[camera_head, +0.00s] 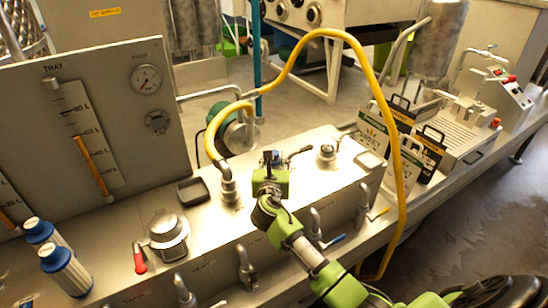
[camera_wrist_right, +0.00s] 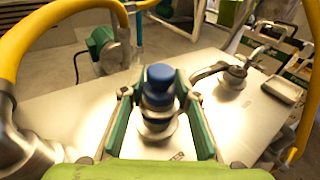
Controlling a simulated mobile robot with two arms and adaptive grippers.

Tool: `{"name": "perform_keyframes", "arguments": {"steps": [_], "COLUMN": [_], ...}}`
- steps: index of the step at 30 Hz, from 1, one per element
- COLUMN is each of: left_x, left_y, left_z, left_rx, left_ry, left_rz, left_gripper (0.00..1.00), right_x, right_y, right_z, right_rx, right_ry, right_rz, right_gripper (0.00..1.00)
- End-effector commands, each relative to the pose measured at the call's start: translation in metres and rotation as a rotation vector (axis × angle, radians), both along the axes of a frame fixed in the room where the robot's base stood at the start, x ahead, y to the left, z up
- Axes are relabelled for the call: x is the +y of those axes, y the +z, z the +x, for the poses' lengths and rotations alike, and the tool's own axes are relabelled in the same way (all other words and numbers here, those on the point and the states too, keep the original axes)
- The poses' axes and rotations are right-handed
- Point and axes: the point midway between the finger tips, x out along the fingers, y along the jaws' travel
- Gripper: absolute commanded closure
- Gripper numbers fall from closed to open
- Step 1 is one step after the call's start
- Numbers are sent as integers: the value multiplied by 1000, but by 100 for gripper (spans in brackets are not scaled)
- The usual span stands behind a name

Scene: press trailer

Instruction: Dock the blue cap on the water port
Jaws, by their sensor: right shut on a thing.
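The blue cap (camera_wrist_right: 160,78) stands upright between the green fingers of my right gripper (camera_wrist_right: 158,98), which are shut on it. In the head view the cap (camera_head: 270,156) shows as a small blue top at my right gripper (camera_head: 271,174), over the steel deck. Just below the cap a round metal port (camera_wrist_right: 157,132) shows in the wrist view, with a partly hidden label ending in "ER". The cap looks in line with this port; I cannot tell whether it is seated. The left gripper is out of view.
A yellow hose (camera_head: 293,62) arches from a fitting left of the gripper to the right side. A lever valve (camera_head: 326,152) stands close on the right. Two blue-topped cylinders (camera_head: 66,268) are at front left. Boxes (camera_head: 380,132) stand at right.

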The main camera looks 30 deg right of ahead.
Motion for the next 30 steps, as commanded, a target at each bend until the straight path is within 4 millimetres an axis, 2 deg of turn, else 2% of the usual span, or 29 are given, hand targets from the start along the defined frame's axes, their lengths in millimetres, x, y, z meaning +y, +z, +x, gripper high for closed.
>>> {"name": "perform_keyframes", "arguments": {"steps": [11, 29, 30], "left_x": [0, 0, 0], "left_y": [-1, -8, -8], "left_z": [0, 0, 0], "left_rx": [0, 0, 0], "left_ry": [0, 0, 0], "left_rz": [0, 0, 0], "left_gripper": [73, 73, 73], "right_x": [0, 0, 0], "right_y": [-1, -13, -12], "right_z": [0, 0, 0], "right_rx": [-1, -1, -1], "right_ry": [0, 1, 1], "right_rz": [-1, -2, -2], "right_gripper": [95, 95, 66]}}
